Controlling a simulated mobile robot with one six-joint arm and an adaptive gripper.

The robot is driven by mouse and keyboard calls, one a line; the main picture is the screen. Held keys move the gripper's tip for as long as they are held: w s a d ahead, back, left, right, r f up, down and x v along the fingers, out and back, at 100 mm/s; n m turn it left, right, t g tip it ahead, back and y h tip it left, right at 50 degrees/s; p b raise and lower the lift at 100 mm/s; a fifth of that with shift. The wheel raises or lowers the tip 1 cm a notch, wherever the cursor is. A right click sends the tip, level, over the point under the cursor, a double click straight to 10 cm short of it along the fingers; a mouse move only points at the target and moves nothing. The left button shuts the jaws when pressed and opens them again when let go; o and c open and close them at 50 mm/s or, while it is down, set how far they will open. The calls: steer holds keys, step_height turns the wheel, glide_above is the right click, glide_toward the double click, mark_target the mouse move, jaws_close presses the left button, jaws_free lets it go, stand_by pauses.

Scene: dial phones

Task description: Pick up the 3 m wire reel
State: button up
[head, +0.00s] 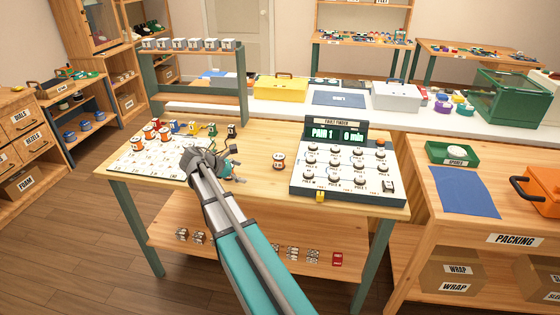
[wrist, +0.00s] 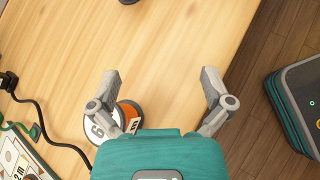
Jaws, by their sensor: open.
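Several small reels with orange and white sides (head: 150,134) stand on the white marked board (head: 125,160) at the table's left. One more reel (head: 278,161) stands alone on bare wood left of the fault finder. I cannot read which reel is the 3 m one. My gripper (head: 232,172) is over the table beside the board's right edge. In the wrist view my gripper (wrist: 160,77) is open, with bare wood between its fingertips. An orange-sided reel with a white top (wrist: 101,126), its figure looking like a 6, lies beside the left finger, partly hidden by it.
The fault finder (head: 345,170) with its dials fills the table's right side. A black cable (wrist: 35,112) crosses the wood in the wrist view. The table's right edge (wrist: 238,45) and the floor lie beyond the right finger.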

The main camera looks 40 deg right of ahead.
mark_target(276, 157)
steer(key=w+d+r+n, duration=0.1)
steer(key=d+r+n+h, duration=0.1)
steer(key=d, duration=0.1)
steer(key=w+d+r+h, duration=0.1)
steer(key=shift+w+d+r+n+g, duration=0.35)
steer(key=shift+r+n+g, duration=0.05)
steer(key=b+x, duration=0.2)
steer(key=x, duration=0.5)
steer(key=shift+d+f+b, duration=0.2)
steer(key=shift+d+b, duration=0.05)
steer(key=shift+b, duration=0.15)
steer(key=shift+s+d+f, duration=0.1)
steer(key=shift+d, duration=0.4)
steer(key=b+x, duration=0.2)
steer(key=x, duration=0.2)
steer(key=shift+f, duration=0.15)
steer(key=shift+d+f, duration=0.15)
steer(key=shift+d, duration=0.4)
